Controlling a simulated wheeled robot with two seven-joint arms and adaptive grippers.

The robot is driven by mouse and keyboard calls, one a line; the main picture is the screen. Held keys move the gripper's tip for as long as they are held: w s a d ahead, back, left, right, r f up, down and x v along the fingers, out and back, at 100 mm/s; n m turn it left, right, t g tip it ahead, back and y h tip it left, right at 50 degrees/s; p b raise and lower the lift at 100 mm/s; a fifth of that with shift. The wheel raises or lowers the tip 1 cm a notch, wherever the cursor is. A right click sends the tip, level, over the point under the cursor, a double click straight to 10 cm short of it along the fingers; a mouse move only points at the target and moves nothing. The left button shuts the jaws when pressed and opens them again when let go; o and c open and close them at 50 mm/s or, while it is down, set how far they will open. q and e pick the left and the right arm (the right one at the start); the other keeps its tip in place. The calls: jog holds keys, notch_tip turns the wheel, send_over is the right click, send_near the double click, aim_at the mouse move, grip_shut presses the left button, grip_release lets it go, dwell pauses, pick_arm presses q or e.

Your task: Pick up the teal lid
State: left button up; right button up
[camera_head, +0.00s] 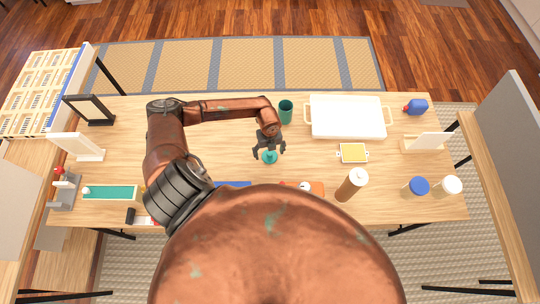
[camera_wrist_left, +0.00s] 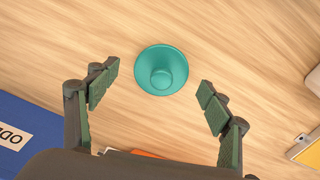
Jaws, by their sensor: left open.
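The teal lid (camera_head: 270,157) lies on the wooden table, below my left gripper in the head view. In the left wrist view the teal lid (camera_wrist_left: 161,70) is a round disc with a knob on top, lying flat with the knob up. My left gripper (camera_head: 268,150) is open, and its two fingers (camera_wrist_left: 158,95) stand apart on either side of the lid, not touching it. A teal cup (camera_head: 286,111) stands behind the gripper. My right gripper does not show.
A white tray (camera_head: 347,116) with handles stands at the back right, and a small yellow tray (camera_head: 353,152) is nearer. A brown bottle (camera_head: 352,185) stands to the right. A blue folder (camera_wrist_left: 25,135) lies left of the gripper. Bare table surrounds the lid.

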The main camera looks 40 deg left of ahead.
pick_arm(q)
jog(key=shift+d+f, duration=0.1)
jog(key=shift+f, duration=0.6)
jog(key=shift+c, duration=0.4)
jog(key=c, duration=1)
